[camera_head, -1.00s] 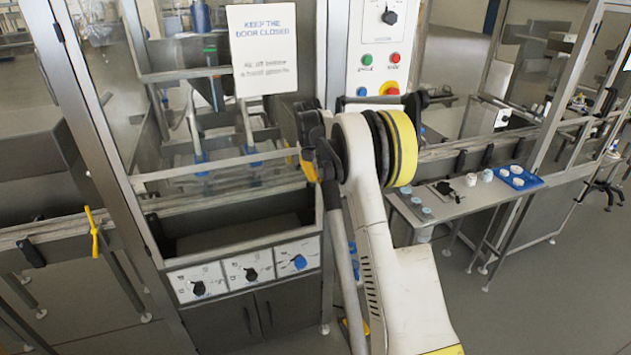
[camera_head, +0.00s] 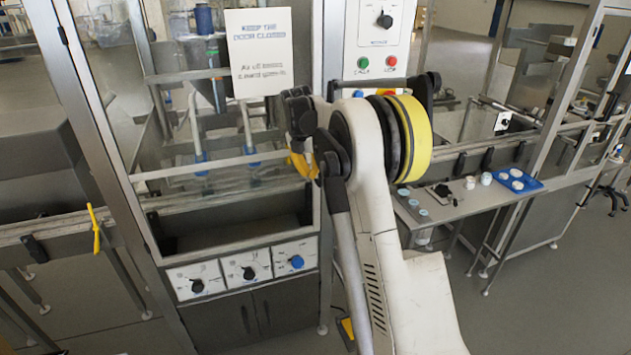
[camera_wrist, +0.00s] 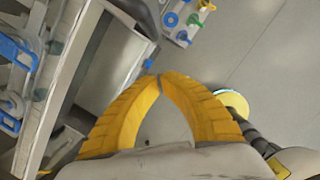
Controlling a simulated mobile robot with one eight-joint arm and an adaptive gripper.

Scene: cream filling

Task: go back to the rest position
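My gripper (camera_wrist: 162,80) shows in the wrist view as two yellow ribbed fingers curving in until their tips meet, with nothing seen between them. In the head view only a little of the yellow gripper (camera_head: 300,165) shows beside my arm's dark joint; its fingertips are hidden there. My arm is raised and folded in front of the machine's control column, apart from the machine front as far as I can tell.
A glazed machine with a door sign (camera_head: 259,52) and a knob panel (camera_head: 247,268) stands ahead. A side table (camera_head: 455,207) at right holds small cups and a blue tray (camera_head: 531,187). A yellow handle (camera_head: 94,229) sticks out at left. Grey floor is open at lower right.

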